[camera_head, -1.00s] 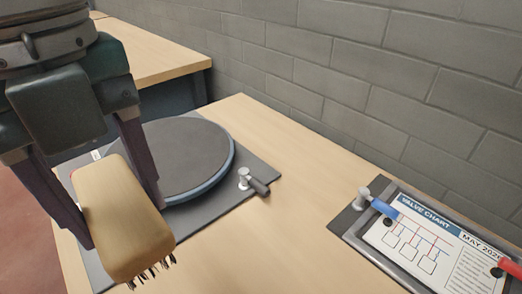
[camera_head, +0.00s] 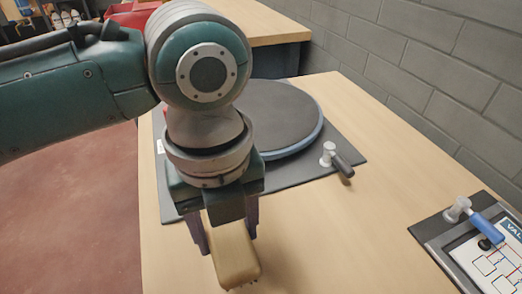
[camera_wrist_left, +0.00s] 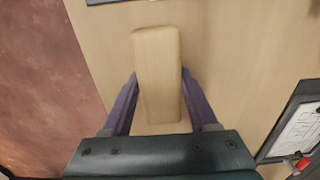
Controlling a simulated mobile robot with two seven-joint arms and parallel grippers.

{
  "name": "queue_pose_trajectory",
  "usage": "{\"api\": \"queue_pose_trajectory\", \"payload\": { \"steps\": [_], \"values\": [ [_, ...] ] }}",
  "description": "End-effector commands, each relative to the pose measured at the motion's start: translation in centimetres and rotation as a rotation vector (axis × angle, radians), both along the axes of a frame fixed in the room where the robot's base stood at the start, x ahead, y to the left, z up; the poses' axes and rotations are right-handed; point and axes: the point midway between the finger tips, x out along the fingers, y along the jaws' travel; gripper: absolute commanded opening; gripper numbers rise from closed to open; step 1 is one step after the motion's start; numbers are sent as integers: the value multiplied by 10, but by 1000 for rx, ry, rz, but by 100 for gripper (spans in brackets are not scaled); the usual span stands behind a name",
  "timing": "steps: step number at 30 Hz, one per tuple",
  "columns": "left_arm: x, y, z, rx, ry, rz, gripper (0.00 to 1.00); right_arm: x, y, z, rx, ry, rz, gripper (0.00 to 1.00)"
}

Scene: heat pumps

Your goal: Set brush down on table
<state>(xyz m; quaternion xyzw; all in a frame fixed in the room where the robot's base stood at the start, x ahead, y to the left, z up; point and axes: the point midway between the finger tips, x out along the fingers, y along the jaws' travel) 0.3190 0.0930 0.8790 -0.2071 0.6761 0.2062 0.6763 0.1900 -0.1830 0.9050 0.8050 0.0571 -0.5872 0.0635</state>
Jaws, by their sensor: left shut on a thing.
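The brush (camera_head: 232,254) has a pale wooden body with dark bristles just showing along its lower edge. My left gripper (camera_head: 226,236) is shut on it, one finger on each side. In the left wrist view the brush (camera_wrist_left: 158,75) lies between the two fingers of the gripper (camera_wrist_left: 160,90), its wooden back facing the camera. The table (camera_head: 330,240) is light wood, and the brush is over its near left part. I cannot tell whether the bristles touch the tabletop. My right gripper is out of view.
A dark round plate (camera_head: 285,115) with a blue rim sits on a grey mat (camera_head: 180,207) behind the gripper. A dark-handled valve (camera_head: 338,160) is beside it. A framed chart (camera_head: 485,262) with a blue-handled valve (camera_head: 487,230) lies at right. The table between is clear.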

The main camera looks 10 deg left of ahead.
Motion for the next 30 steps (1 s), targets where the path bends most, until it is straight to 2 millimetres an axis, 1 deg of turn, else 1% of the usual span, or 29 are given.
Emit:
{"api": "queue_pose_trajectory", "payload": {
  "steps": [1,3,6,9,15,19,20,27,30],
  "values": [
    [-1,0,-10,1,3,0,0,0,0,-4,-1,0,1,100],
    [-1,0,-23,1,4,1,0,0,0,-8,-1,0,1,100],
    [-1,0,-35,1,2,0,0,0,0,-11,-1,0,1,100],
    [-1,0,-38,1,1,-1,0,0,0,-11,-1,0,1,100],
    [0,0,-38,1,1,0,0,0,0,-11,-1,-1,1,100],
    [0,0,-42,1,1,0,0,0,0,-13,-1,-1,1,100],
    [-1,0,-41,1,1,0,62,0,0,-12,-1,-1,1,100],
    [-1,0,-41,1,1,0,89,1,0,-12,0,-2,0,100],
    [-1,0,-41,1,1,0,89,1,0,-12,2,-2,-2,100]
  ]
}}
